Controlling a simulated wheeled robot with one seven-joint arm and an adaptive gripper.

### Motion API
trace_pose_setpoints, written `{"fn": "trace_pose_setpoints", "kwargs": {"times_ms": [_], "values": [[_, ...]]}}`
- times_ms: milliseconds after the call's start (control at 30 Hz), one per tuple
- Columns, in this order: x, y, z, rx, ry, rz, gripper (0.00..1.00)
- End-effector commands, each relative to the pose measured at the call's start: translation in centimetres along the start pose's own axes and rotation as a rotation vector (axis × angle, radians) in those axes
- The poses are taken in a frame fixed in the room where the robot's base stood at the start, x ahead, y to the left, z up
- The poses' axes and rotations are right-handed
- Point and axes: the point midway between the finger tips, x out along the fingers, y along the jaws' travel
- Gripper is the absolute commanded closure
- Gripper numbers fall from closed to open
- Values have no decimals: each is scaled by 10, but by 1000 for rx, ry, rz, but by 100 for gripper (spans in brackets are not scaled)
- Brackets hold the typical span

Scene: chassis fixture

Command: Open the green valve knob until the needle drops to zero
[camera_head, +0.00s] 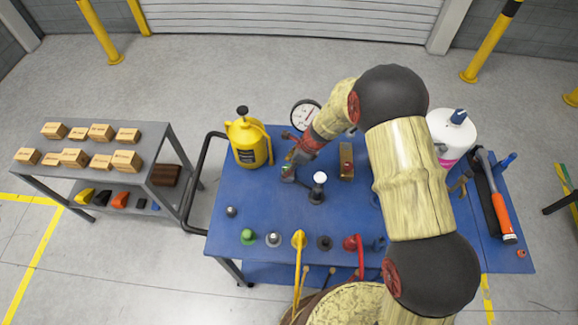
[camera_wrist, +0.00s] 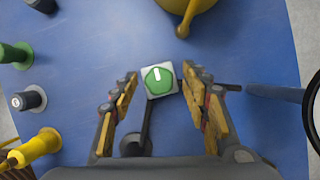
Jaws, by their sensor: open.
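The green valve knob (camera_wrist: 158,82) sits on a square grey plate in the wrist view, with a white mark on its top. My gripper (camera_wrist: 161,75) is open, its two fingers spread on the left and right of the knob. I cannot tell whether either finger touches it. In the head view my gripper (camera_head: 297,160) is low over the blue table, and the knob (camera_head: 288,172) is partly hidden beneath it. A round white gauge (camera_head: 304,113) stands behind my gripper. Its needle is too small to read surely.
A yellow jug (camera_head: 248,140) stands left of my gripper. A white-topped black post (camera_head: 318,184) stands close on the right. Several knobs and a yellow lever (camera_head: 298,243) line the front edge. Bare blue table (camera_head: 225,190) shows at left.

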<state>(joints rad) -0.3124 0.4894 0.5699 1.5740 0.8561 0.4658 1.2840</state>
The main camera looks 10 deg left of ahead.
Motion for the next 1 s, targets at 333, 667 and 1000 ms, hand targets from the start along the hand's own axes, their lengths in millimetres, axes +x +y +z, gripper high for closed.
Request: {"fn": "trace_pose_setpoints", "kwargs": {"times_ms": [333,667,1000], "values": [[2,0,0,0,0,1,57],[2,1,0,0,0,1,75],[2,0,0,0,0,1,95]]}}
